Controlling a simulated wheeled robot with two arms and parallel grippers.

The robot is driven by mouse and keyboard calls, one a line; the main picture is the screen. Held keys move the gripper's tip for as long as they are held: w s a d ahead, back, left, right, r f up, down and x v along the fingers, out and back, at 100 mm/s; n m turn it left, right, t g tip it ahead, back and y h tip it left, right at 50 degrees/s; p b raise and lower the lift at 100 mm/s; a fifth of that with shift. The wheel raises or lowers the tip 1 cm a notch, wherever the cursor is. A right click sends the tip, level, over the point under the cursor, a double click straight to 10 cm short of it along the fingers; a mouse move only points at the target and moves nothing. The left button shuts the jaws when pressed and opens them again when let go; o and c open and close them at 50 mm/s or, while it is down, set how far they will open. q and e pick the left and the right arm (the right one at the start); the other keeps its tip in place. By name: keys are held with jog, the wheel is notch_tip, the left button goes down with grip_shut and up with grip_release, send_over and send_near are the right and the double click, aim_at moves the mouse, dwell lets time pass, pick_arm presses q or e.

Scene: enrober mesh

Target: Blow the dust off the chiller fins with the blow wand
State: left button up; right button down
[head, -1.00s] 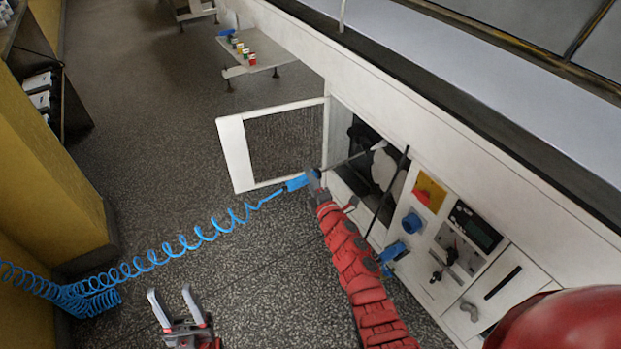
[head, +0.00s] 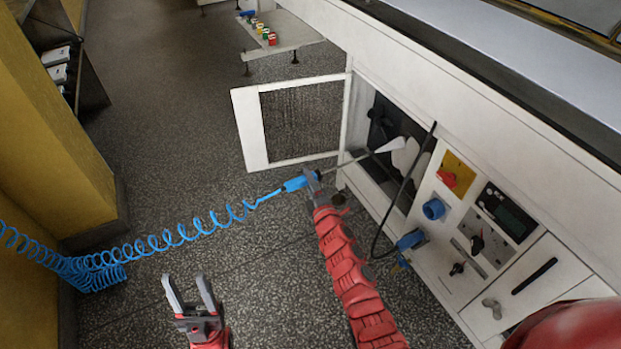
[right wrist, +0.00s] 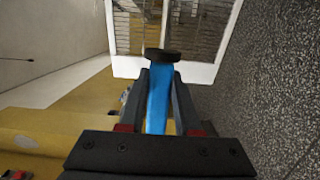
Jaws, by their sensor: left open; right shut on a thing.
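I cannot clearly make out the chiller fins inside; pale rounded shapes partly fill the opening. My left gripper (head: 190,292) is open and empty above the floor at lower left.
A hinged door with a mesh panel (head: 248,130) stands open left of the opening. A coiled blue hose (head: 150,245) runs left from the wand. A black cable crosses the opening's right side. The control panel (head: 505,212) is to the right. Speckled floor is clear between.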

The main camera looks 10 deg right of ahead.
jog(key=shift+w+d, duration=0.2)
jog(key=shift+d, duration=0.25)
jog(key=d, duration=0.1)
jog(key=w+d+p, duration=0.1)
jog(key=d, duration=0.2)
jog(key=shift+w+d+p, duration=0.3)
jog(key=s+d+p, duration=0.2)
jog(key=s+d, duration=0.1)
jog(key=s, duration=0.7)
jog(key=shift+d, duration=0.3)
dwell(1.0)
jog(key=shift+a, duration=0.1)
dwell(0.6)
